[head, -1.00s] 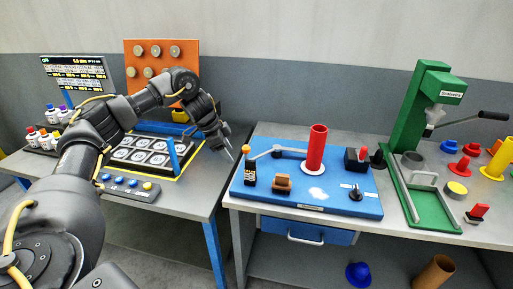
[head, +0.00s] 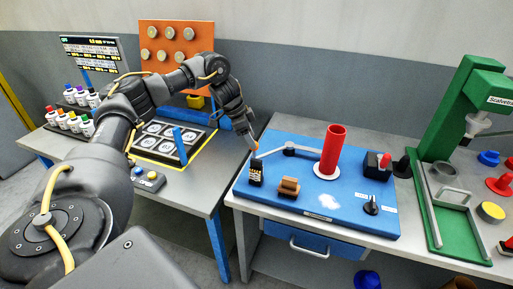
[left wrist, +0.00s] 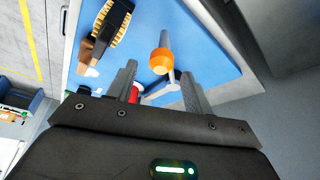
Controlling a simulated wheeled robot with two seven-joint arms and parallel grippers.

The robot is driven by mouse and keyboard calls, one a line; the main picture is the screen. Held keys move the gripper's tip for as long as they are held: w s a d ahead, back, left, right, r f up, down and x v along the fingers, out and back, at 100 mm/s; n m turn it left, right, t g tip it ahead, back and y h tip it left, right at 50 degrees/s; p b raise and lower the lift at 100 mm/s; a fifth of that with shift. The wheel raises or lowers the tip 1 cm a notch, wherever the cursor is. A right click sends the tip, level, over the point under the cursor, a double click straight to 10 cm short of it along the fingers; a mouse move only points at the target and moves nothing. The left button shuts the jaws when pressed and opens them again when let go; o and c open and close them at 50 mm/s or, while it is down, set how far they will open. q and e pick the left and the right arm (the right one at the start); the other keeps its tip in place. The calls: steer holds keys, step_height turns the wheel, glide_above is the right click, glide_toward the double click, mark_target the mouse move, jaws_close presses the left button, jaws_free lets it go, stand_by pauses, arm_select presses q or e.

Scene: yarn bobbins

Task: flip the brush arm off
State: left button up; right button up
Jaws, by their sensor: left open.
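The brush arm (head: 289,148) is a thin grey lever on the blue board, running behind the red bobbin. It ends in an orange knob near the board's left edge. A dark brush block with pale bristles (head: 256,172) stands below that end; it also shows in the left wrist view (left wrist: 112,24). My left gripper (head: 253,143) is at the knob end. In the left wrist view its fingers are apart, and the orange knob (left wrist: 161,61) shows between and just beyond their tips. I cannot tell whether either finger touches it. My right gripper is out of view.
A tall red bobbin (head: 333,150) stands on the blue board (head: 262,201). A brown block (head: 288,187), a black dial (head: 371,206) and a red-topped switch box (head: 378,164) share it. A green press (head: 448,120) stands at right. A yellow-edged tray (head: 150,160) is on the left table.

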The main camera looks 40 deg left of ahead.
arm_select(q)
steer(key=x, duration=0.4)
steer(key=shift+a+f+p, duration=0.1)
steer(key=shift+f+p, duration=0.1)
steer(key=shift+p, duration=0.2)
steer(key=shift+x, duration=0.85)
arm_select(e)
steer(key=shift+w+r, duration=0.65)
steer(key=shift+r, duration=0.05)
arm_select(q)
jaws_close()
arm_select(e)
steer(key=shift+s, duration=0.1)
